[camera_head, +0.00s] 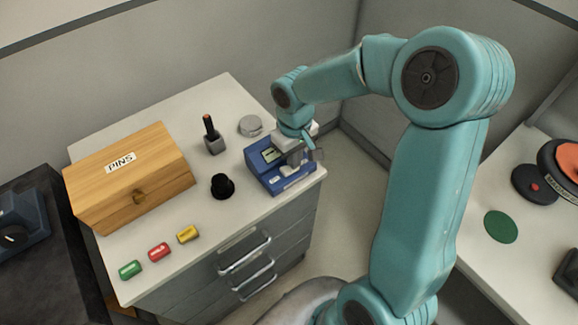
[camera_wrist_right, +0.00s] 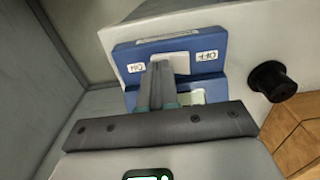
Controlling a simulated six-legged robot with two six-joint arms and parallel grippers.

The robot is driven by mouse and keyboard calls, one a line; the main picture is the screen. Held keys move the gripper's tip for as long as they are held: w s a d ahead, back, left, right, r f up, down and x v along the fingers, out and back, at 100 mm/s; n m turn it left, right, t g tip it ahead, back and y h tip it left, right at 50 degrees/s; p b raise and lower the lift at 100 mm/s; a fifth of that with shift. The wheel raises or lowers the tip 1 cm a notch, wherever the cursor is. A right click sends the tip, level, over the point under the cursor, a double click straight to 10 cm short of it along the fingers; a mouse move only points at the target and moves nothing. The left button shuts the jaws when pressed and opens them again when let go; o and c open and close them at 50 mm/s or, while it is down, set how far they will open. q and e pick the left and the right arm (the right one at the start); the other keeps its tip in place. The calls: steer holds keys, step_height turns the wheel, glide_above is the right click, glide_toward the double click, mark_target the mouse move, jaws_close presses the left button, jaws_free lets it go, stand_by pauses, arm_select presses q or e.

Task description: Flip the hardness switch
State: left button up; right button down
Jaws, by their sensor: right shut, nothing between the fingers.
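The blue hardness device (camera_head: 262,171) stands at the right front corner of the cabinet top, with a small display on it. It also shows in the right wrist view (camera_wrist_right: 125,70), where a light switch plate (camera_wrist_right: 180,60) lies between an ON label (camera_wrist_right: 135,68) and an OFF label (camera_wrist_right: 207,56). My right gripper (camera_wrist_right: 160,68) is shut and empty, its fingertips over the ON-side part of the plate and hiding some of it. I cannot tell whether they touch it. In the head view my right gripper (camera_head: 312,152) is over the device. My left gripper is out of view.
A wooden PINS box (camera_head: 130,180), a black knob-like piece (camera_head: 222,187), a pen-like tool in a grey holder (camera_head: 212,135), a grey disc (camera_head: 250,126) and green, red and yellow blocks (camera_head: 159,252) share the cabinet top. Another worktop (camera_head: 520,260) stands right.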

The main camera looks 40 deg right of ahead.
step_height(320, 180, up, 7)
steer(key=p, duration=0.5)
stand_by(0.4)
